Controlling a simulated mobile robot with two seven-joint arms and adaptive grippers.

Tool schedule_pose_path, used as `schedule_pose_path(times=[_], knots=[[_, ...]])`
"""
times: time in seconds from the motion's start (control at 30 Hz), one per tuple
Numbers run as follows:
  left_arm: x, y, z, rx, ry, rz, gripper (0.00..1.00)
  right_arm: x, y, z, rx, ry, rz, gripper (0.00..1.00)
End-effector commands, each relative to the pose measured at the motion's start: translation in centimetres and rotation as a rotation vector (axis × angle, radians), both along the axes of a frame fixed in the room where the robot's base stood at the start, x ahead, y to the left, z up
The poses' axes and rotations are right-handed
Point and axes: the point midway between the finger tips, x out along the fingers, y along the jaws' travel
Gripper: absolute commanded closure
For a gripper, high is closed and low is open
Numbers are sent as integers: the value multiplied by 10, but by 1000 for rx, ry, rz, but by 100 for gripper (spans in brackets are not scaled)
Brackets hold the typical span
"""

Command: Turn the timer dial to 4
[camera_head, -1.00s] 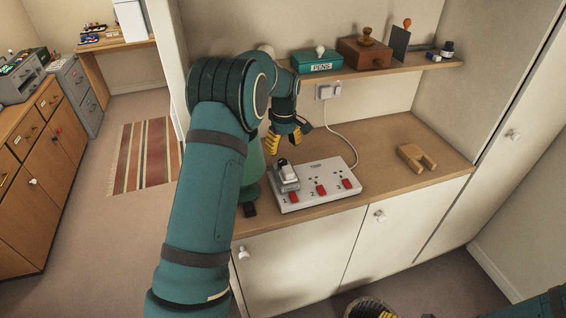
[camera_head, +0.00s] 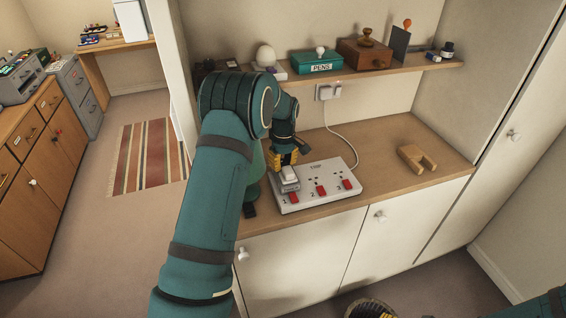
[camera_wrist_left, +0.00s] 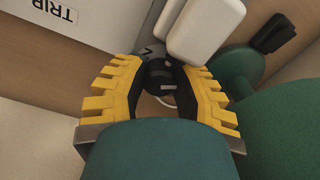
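The timer (camera_head: 289,185) is a small grey block with a white plug (camera_head: 289,173) on it, at the left end of the power strip (camera_head: 325,199), above switch 1. My left gripper (camera_head: 285,160) points down at the timer's far side. In the left wrist view, a dark round dial (camera_wrist_left: 158,72) with a pale mark sits between the yellow fingertips of my left gripper (camera_wrist_left: 163,78). The fingers are apart around it; whether they press on it is unclear. A yellow sliver at the bottom edge seems to be my right gripper (camera_head: 386,315).
The strip lies on a wooden counter (camera_head: 395,185) with a cable running to a wall socket (camera_head: 328,91). A wooden U-shaped block (camera_head: 415,158) lies to the right. A shelf (camera_head: 400,73) with boxes and stamps hangs above. The counter between strip and block is clear.

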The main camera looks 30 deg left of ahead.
Motion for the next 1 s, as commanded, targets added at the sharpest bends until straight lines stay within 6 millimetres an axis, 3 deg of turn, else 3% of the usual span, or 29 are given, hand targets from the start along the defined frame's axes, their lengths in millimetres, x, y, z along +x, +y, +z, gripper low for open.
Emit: schedule_pose_path(times=[0.47,1.0], knots=[[-1,0,-1,-1,2,-37,100,0,0,0,0,0,0,16],[-2,0,-1,-3,3,-409,100,0,0,-1,0,0,0,16]])
